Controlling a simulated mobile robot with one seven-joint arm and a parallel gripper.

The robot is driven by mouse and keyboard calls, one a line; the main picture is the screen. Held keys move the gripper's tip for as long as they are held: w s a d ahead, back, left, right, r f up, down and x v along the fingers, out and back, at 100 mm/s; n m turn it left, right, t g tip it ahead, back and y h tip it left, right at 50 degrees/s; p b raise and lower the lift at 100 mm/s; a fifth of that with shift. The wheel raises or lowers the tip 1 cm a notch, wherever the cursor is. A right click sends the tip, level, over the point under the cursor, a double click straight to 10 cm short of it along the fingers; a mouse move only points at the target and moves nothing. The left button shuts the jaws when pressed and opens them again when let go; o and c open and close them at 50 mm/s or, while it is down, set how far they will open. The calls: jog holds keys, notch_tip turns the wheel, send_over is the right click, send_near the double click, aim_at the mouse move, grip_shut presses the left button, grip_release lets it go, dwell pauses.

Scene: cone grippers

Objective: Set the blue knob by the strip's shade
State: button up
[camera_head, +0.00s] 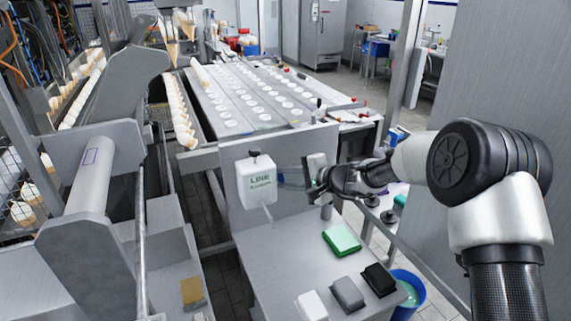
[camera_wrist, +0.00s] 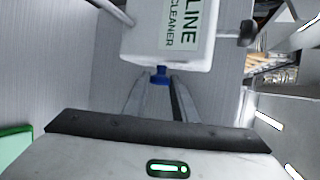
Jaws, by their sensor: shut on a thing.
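A white dispenser labelled "LINE CLEANER" (camera_head: 257,183) is mounted on the grey upright panel in the head view, and it also shows at the top of the wrist view (camera_wrist: 185,32). The blue knob (camera_wrist: 160,74) sits at the dispenser's edge, between the two fingertips of my gripper (camera_wrist: 160,82). My gripper is shut on the knob, and the fingers cover part of it. In the head view my gripper (camera_head: 288,180) reaches in from the right, at the dispenser's right side. I cannot make out a strip or its shade in either view.
A blue bucket (camera_head: 411,290) stands at the counter's right. Behind the panel is a conveyor (camera_head: 215,100) with several round openings.

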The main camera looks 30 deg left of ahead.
jog(key=shift+w+a+r+m+g+h+p, duration=0.2)
jog(key=shift+g+h+p, duration=0.55)
jog(key=shift+p, duration=0.75)
jog(key=shift+s+r+m+g+h+p, duration=0.1)
jog(key=shift+m+g+h+p, duration=0.3)
jog(key=shift+h+p, duration=0.85)
jog(key=shift+w+a+r+m+g+h+p, duration=0.15)
jog(key=shift+g+h+p, duration=0.5)
jog(key=shift+p, duration=1.05)
jog(key=o, duration=1)
jog(key=shift+d, duration=0.1)
